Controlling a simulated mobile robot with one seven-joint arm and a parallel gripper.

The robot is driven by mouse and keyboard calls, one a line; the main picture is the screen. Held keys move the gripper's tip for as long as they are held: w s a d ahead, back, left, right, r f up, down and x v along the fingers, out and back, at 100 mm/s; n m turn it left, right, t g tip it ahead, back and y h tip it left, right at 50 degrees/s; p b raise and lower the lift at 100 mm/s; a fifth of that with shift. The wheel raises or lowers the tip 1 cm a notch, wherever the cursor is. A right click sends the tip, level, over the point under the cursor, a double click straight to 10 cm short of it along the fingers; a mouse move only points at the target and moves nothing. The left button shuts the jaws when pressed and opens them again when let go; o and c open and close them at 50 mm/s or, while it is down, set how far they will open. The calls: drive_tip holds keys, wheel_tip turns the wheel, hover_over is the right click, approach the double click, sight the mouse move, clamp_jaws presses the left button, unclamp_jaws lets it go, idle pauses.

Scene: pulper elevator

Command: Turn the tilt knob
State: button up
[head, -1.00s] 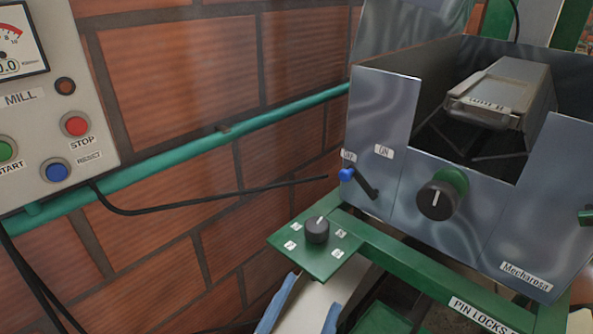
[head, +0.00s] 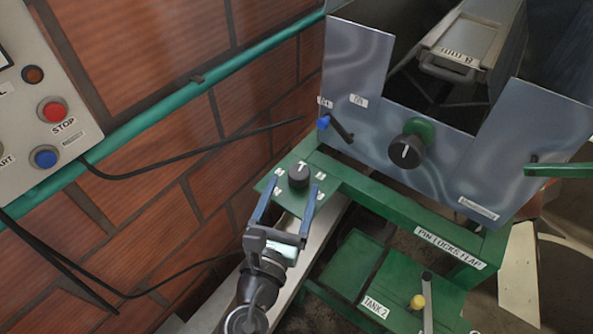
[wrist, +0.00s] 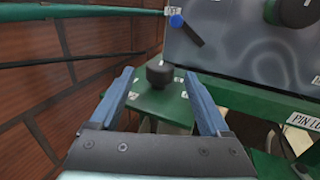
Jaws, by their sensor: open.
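A small black knob (head: 299,176) with a white pointer line stands on a green plate (head: 268,184) with small white labels around it. It also shows in the wrist view (wrist: 159,74). My gripper (head: 293,186) is open, its two blue fingers pointing toward this knob. In the wrist view the knob appears between the fingertips, with a gap on each side; I cannot tell whether the tips reach past it. A larger black knob (head: 406,151) on a green base sits on the metal panel to the right. No label reading "tilt" is legible.
A blue-tipped lever (head: 323,123) sticks out of the metal panel (head: 355,65) above the small knob. A green beam (head: 395,205) runs right from the plate. A control box (head: 40,120) hangs on the brick wall at left.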

sight(296, 180)
drive_tip(key=shift+x, duration=1.8)
drive_tip(key=shift+p, duration=0.3)
clamp_jaws()
